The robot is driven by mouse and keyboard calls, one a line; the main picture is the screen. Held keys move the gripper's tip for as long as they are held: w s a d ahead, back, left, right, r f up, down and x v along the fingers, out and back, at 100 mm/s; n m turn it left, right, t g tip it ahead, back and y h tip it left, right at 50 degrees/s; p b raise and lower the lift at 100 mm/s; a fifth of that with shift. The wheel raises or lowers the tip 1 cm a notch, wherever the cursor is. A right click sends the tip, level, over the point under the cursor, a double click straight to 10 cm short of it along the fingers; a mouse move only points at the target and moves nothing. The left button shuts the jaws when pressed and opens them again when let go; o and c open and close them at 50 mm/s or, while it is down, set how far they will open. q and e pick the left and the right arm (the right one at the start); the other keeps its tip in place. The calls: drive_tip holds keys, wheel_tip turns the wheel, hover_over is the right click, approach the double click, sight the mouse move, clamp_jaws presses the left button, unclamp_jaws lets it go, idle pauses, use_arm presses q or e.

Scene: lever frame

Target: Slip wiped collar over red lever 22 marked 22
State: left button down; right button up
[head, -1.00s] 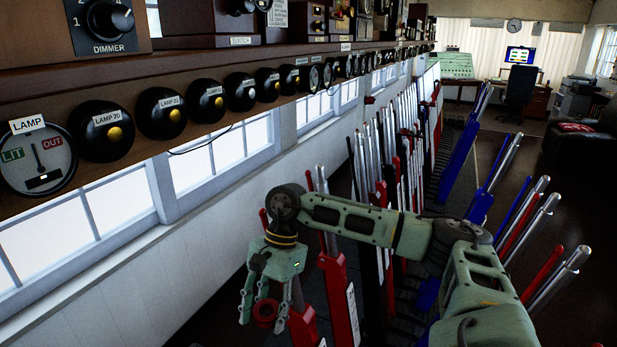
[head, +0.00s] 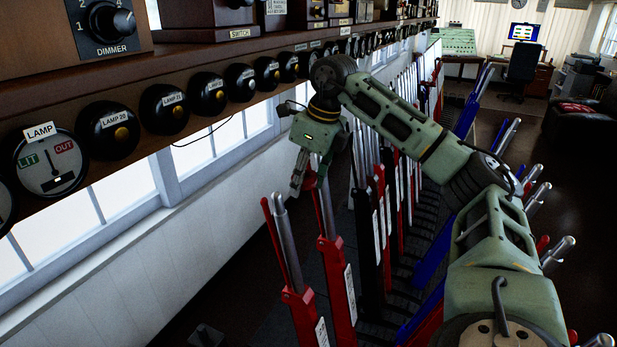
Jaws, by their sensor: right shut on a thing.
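My right gripper (head: 308,180) hangs from an arm that comes in from the right, fingers pointing down. It is shut on the red collar (head: 311,181), a small ring mostly hidden between the fingers. Just below and behind it stands a red lever (head: 337,275) with a bright handle and a white plate. A second red lever (head: 300,298), with a silver handle and a red catch rod, stands nearer and to the left. I cannot read a number 22 on either. I cannot tell whether the collar touches a handle top. My left gripper is not in view.
More red, black and blue levers (head: 365,235) stand close together behind and to the right. A wooden shelf with round lamp indicators (head: 108,130) runs above on the left, near the gripper. White wall panelling and windows (head: 190,150) lie below it.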

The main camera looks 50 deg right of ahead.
sight(279, 194)
drive_tip(key=w, duration=0.2)
drive_tip(key=w+a+f+p, duration=0.1)
drive_tip(key=w+p, duration=0.1)
drive_tip(key=w, duration=0.1)
drive_tip(key=shift+w+a+f, duration=0.2)
drive_tip(key=shift+w+a, duration=0.15)
drive_tip(key=shift+w+a+f+p, duration=0.15)
drive_tip(key=shift+w+f+p, duration=0.1)
drive_tip(key=shift+w, duration=0.35)
drive_tip(key=shift+w+a+f+p, duration=0.15)
drive_tip(key=shift+w+f+p, duration=0.1)
drive_tip(key=shift+w, duration=0.3)
drive_tip(key=shift+f, duration=0.25)
drive_tip(key=shift+s+d+f+b, duration=0.15)
drive_tip(key=shift+f+b, duration=0.4)
drive_tip(key=shift+f, duration=0.3)
drive_tip(key=shift+s+a+f+b, duration=0.1)
drive_tip(key=shift+s+f+b, duration=0.1)
drive_tip(key=shift+f+b, duration=0.55)
drive_tip(key=shift+s+d+f+b, duration=0.15)
drive_tip(key=shift+f+b, duration=0.25)
drive_tip(key=shift+f, duration=0.6)
drive_tip(key=shift+f, duration=0.15)
